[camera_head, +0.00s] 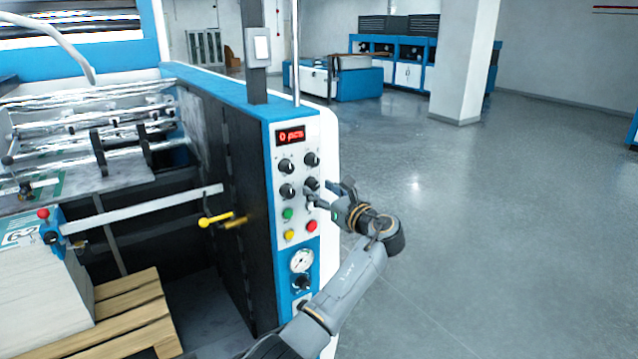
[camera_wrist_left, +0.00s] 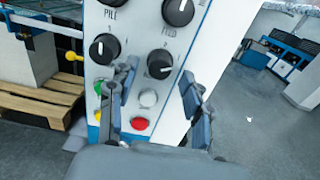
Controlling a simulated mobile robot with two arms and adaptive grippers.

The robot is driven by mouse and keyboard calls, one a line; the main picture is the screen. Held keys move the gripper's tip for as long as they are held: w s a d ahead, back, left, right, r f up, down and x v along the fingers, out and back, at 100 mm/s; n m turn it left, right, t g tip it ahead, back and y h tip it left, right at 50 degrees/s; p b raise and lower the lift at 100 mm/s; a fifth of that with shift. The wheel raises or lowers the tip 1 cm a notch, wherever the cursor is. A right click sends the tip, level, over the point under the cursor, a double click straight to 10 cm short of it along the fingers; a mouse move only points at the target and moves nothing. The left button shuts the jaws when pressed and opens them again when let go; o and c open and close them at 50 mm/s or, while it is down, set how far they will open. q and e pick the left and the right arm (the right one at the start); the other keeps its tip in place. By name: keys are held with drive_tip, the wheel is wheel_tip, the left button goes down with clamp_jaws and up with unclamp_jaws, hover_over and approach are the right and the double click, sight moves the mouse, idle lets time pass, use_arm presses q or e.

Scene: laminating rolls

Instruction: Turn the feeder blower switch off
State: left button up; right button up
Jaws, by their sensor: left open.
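The control panel (camera_head: 299,198) on the blue and white machine has black rotary knobs in two rows. The left wrist view shows labels PILE and FEED by the upper knobs; I cannot read which one is the feeder blower switch. The lower right knob (camera_head: 311,184) also shows in the left wrist view (camera_wrist_left: 160,63), between and beyond my fingertips. The lower left knob (camera_head: 288,191) is left of them. My left gripper (camera_head: 326,193) is open and empty in front of the panel, close to the lower right knob. Whether it touches the knob is unclear. My right gripper is out of view.
Below the knobs are a green button (camera_head: 288,214), a yellow button (camera_head: 290,235) and a red button (camera_head: 312,226), with a gauge (camera_head: 302,261) lower down. A yellow handle (camera_head: 216,219) sticks out at left. A wooden pallet (camera_head: 128,318) is lower left. Open floor lies right.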

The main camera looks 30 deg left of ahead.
use_arm(q)
drive_tip(key=shift+w+a, duration=0.25)
drive_tip(key=shift+a, duration=0.35)
clamp_jaws()
